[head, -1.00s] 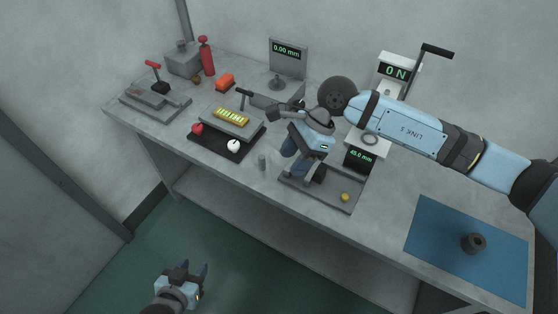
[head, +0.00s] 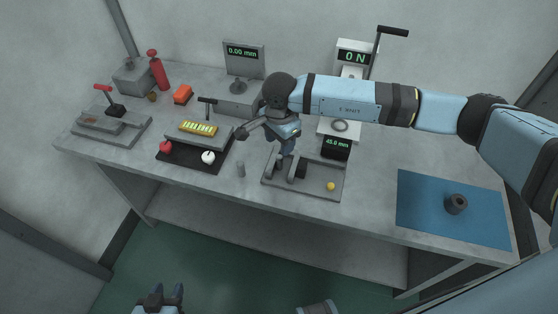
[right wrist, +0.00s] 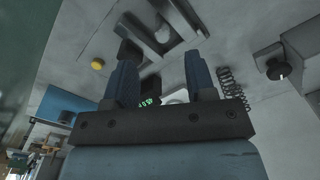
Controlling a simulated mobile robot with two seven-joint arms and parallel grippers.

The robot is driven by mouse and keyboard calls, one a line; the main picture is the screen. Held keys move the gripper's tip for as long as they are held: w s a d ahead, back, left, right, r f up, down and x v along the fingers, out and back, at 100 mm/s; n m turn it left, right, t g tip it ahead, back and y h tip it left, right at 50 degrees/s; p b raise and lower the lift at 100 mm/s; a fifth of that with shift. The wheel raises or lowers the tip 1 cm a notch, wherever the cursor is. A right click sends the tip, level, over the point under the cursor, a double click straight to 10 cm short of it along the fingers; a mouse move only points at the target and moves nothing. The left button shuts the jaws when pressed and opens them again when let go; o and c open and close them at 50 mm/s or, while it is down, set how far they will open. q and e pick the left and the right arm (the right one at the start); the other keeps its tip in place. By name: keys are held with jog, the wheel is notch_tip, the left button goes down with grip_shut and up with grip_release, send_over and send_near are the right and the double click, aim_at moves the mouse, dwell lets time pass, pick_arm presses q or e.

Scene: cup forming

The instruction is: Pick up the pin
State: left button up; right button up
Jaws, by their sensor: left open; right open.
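A small grey upright cylinder (head: 241,170), which may be the pin, stands near the table's front edge in the head view. My right gripper (head: 287,150) points down, to the right of it, over the back left of a grey fixture plate (head: 315,188). In the right wrist view its two blue fingers (right wrist: 162,82) are apart with nothing held between them. I cannot tell the pin for sure in that view. My left gripper (head: 168,296) is open and empty, low in front of the table.
A black tray (head: 190,158) with a red and a white knob lies left of the cylinder. A blue mat (head: 425,205) holds a dark round part (head: 456,204). A coil spring (right wrist: 233,87) shows beside the right fingers.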

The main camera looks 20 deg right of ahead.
aim_at(279, 156)
jog(key=shift+w+f+p, duration=0.15)
jog(key=shift+f+p, duration=0.4)
jog(key=shift+f, duration=2.45)
grip_shut()
